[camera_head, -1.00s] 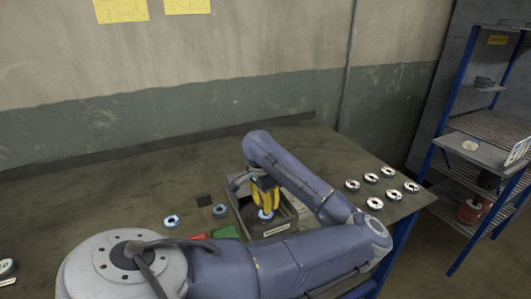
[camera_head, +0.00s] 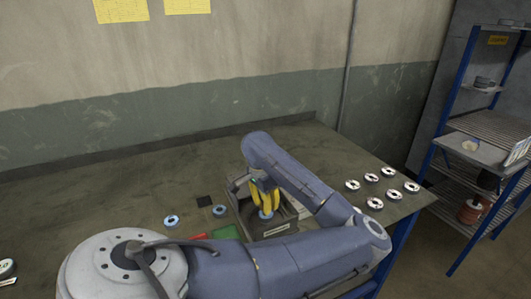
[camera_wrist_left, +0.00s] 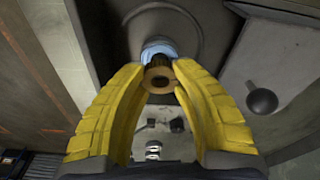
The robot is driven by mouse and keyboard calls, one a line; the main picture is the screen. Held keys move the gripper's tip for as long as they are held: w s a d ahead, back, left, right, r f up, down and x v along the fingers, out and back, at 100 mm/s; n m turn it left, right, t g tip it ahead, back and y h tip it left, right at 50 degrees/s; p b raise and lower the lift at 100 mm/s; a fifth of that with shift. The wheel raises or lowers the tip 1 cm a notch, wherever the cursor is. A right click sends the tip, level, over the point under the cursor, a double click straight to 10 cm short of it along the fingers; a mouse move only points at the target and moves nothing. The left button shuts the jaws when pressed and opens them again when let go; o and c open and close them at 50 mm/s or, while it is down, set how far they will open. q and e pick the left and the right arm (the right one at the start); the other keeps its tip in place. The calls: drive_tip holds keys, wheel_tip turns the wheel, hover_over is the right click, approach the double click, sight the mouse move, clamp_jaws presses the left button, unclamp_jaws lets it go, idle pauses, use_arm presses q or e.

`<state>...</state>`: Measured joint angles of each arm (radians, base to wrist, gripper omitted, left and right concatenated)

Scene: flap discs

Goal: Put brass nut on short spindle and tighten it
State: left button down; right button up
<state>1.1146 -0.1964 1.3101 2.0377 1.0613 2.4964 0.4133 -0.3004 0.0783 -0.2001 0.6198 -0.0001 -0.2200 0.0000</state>
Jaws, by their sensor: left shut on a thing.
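My left gripper (camera_head: 266,208) points down into the grey box-shaped fixture (camera_head: 280,230) on the table. In the left wrist view, its yellow fingertips (camera_wrist_left: 160,72) are shut on the brass nut (camera_wrist_left: 151,87), a brass ring with a dark centre. The nut lines up with a dark shaft, apparently the short spindle (camera_wrist_left: 158,61), above a light-blue ring (camera_wrist_left: 158,47). I cannot tell whether the nut is threaded on or how far. In the head view the fingers hide the nut and spindle; a bit of blue shows below them. My right gripper is not in view.
Two blue-rimmed discs (camera_head: 171,221) lie left of the fixture, near a dark square (camera_head: 204,201) and red and green patches (camera_head: 228,232). Several white-rimmed discs (camera_head: 388,172) sit on the table's right. A blue-framed shelf (camera_head: 481,145) stands at the right. The table's back is clear.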

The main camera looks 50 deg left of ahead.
use_arm(q)
drive_tip(key=shift+f, duration=1.4)
idle(0.7)
drive_tip(key=m, duration=0.4)
drive_tip(key=shift+m+h, duration=0.3)
drive_tip(key=m, duration=0.4)
drive_tip(key=shift+m, duration=0.3)
drive_tip(key=m, duration=0.2)
drive_tip(key=shift+m+g+h, duration=0.3)
drive_tip(key=shift+m+g, duration=0.1)
drive_tip(key=shift+m, duration=0.9)
drive_tip(key=m, duration=0.4)
drive_tip(key=shift+f+g, duration=0.1)
drive_tip(key=shift+g, duration=0.3)
